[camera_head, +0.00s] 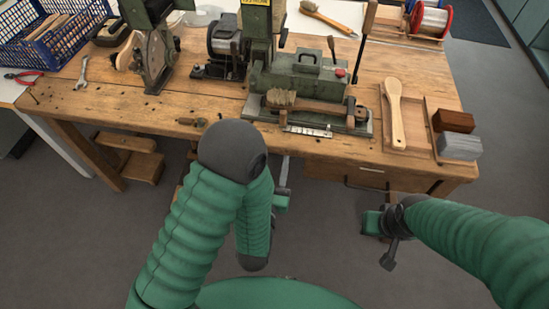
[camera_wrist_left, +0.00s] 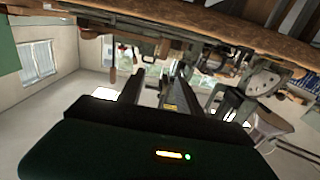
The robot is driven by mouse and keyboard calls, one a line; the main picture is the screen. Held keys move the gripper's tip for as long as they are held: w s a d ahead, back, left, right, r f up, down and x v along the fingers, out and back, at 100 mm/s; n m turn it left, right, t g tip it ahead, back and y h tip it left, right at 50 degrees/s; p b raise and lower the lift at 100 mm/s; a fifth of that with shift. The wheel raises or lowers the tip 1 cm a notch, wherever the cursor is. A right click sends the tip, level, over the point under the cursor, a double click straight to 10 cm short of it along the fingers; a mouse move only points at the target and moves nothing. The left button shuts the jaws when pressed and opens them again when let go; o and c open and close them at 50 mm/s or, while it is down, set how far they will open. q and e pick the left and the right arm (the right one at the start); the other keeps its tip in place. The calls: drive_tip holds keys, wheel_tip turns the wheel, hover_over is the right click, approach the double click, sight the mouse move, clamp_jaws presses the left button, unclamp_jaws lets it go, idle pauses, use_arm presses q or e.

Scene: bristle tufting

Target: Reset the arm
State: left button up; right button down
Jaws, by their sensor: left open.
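My left gripper (camera_head: 283,180) shows just in front of the workbench's front edge, partly hidden behind my bent green left arm. In the left wrist view my left gripper (camera_wrist_left: 156,88) has its two dark fingers apart, with nothing between them. My right gripper (camera_head: 388,250) hangs low over the floor at the right, in front of the bench and apart from it. Its fingers are too small and turned away to tell whether they are open.
The wooden workbench (camera_head: 205,105) carries a green tufting machine (camera_head: 300,75), a brush on its front, a wooden paddle-shaped brush body (camera_head: 394,110), two small blocks, a wrench (camera_head: 82,73) and a blue crate (camera_head: 60,45). Grey floor (camera_head: 325,235) is open between my arms.

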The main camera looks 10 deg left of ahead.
use_arm(q)
drive_tip(key=shift+w, duration=0.1)
drive_tip(key=s+a+r+g+p, duration=0.3)
drive_tip(key=s+a+g+p, duration=0.2)
drive_tip(key=s+a+g, duration=0.1)
drive_tip(key=s+a+r+g+p, duration=0.4)
drive_tip(key=s+a+g+p, duration=0.1)
drive_tip(key=g, duration=0.4)
drive_tip(key=s+a, duration=0.1)
drive_tip(key=s, duration=0.1)
drive_tip(key=shift+s+a+y, duration=0.25)
drive_tip(key=shift+s+y, duration=0.05)
idle(1.1)
